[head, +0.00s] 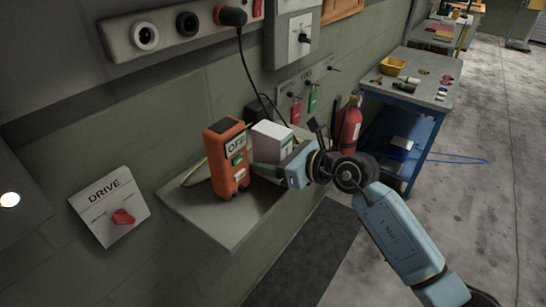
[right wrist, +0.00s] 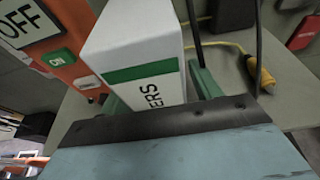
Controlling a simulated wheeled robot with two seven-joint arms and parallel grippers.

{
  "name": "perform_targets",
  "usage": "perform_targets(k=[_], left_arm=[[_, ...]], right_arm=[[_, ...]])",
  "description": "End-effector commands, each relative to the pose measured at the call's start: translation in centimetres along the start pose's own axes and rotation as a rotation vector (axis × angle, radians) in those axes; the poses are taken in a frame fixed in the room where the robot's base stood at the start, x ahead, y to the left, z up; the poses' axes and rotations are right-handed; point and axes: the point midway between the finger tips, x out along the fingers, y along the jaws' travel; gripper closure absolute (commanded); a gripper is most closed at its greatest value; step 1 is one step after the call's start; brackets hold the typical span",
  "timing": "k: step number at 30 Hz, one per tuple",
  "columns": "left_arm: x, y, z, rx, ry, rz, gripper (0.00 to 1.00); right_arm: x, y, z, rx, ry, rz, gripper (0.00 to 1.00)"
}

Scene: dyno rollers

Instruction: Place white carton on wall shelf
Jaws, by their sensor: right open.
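The white carton (head: 271,139) with a green band stands upright on the grey wall shelf (head: 215,221), just right of an orange OFF box. It also shows in the right wrist view (right wrist: 137,41), where its green band and part of its lettering are visible. My right gripper (head: 272,162) is at the carton, with its green fingers on either side of it. The jaws are open, and the carton's lower part is hidden behind the gripper body. I cannot tell whether a finger touches it. My left gripper is not in view.
The orange OFF box (head: 227,161) stands close to the carton. A black cable and a yellow cable (right wrist: 225,46) lie behind. A red fire extinguisher (head: 346,126) hangs right of the shelf. The shelf's front left part is clear. A blue workbench (head: 405,95) stands farther right.

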Motion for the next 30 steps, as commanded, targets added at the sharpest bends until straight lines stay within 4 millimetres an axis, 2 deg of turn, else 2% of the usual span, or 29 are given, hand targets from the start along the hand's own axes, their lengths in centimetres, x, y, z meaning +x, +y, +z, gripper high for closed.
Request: perform_targets(k=[5, 7, 11, 21, 25, 30], left_arm=[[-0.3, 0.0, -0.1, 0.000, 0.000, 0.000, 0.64], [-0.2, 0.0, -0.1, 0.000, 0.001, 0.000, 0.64], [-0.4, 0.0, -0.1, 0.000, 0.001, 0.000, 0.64], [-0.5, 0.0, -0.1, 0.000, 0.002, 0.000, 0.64], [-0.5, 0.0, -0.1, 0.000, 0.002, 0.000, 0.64], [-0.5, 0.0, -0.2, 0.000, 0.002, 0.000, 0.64]], right_arm=[[-0.2, 0.0, 0.5, 0.000, -0.001, 0.000, 0.37], [-0.9, -0.1, 0.3, -0.001, 0.000, -0.002, 0.37], [-3.1, 0.0, 0.2, -0.003, 0.002, -0.001, 0.37], [-10.1, -0.1, 0.2, -0.002, 0.002, -0.002, 0.37], [-11.5, -0.1, 0.2, 0.000, 0.001, -0.001, 0.37], [-12.1, 0.0, 0.3, 0.000, 0.000, 0.000, 0.37]])
